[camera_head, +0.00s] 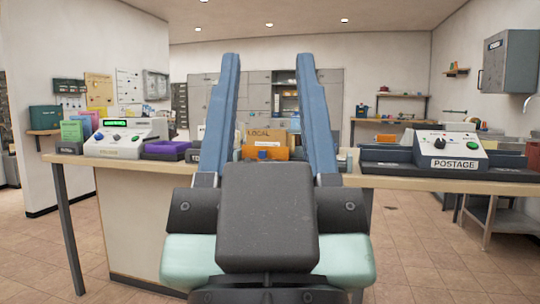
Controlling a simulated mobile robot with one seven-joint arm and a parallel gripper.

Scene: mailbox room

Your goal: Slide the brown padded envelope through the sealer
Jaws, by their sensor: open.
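My gripper (268,62) is raised in front of the camera, its two long blue fingers wide apart with nothing between them. It points toward a long counter. A white machine (122,138) with a green display, knobs and a front label too small to read stands on the counter's left part; it may be the sealer. I cannot make out a brown padded envelope. A tan piece marked LOCAL (259,135) and an orange box (264,153) show between the fingers, farther back. My gripper hides parts of the counter's middle.
The counter (415,184) spans the view. A purple tray (166,149) sits right of the white machine. A postage machine (450,147) with dark side trays stands on the right. A grey wall box (509,62) hangs at upper right. Tiled floor is open at lower right.

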